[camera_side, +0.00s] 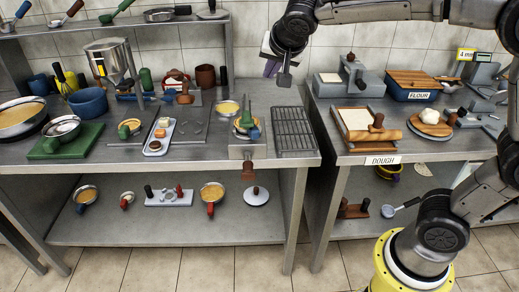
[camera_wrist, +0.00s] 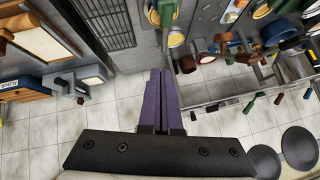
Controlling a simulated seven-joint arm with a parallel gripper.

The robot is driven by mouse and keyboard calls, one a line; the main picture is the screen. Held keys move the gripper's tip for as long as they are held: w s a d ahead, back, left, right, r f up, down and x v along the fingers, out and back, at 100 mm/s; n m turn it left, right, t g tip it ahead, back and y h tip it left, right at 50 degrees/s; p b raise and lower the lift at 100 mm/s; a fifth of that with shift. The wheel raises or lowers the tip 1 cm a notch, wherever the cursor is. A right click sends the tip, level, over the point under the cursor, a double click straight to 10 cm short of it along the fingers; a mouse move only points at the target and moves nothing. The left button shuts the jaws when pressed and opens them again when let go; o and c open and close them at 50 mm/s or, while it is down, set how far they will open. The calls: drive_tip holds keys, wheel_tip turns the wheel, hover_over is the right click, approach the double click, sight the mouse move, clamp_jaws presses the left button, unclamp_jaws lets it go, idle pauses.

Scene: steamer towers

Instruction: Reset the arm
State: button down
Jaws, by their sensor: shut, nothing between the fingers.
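My gripper (camera_side: 272,68) is raised at the top middle of the side view, near the tiled wall and above the gap between the two steel tables. In the wrist view its purple fingers (camera_wrist: 162,75) lie together with nothing between them. It touches no object that I can see. Part of it is hidden behind my own wrist in the side view.
The left table (camera_side: 270,170) bears a wire rack (camera_side: 294,130), pans and a green board (camera_side: 65,142). The right table (camera_side: 330,130) holds a dough tray (camera_side: 358,123) and a blue flour box (camera_side: 418,96). Floor shows between the tables.

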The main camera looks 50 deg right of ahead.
drive_tip(key=s+d+r+n+y, duration=0.1)
drive_tip(key=s+d+r+y, duration=0.1)
drive_tip(key=s, duration=1.4)
drive_tip(key=s+a+f+n+g+y, duration=0.2)
drive_tip(key=s+a+f+n, duration=0.2)
drive_tip(key=s+f+n, duration=0.5)
drive_tip(key=s, duration=0.2)
drive_tip(key=shift+s+a+f+n+y, duration=0.2)
drive_tip(key=shift+s+n+y, duration=0.1)
drive_tip(key=shift+s+n, duration=0.1)
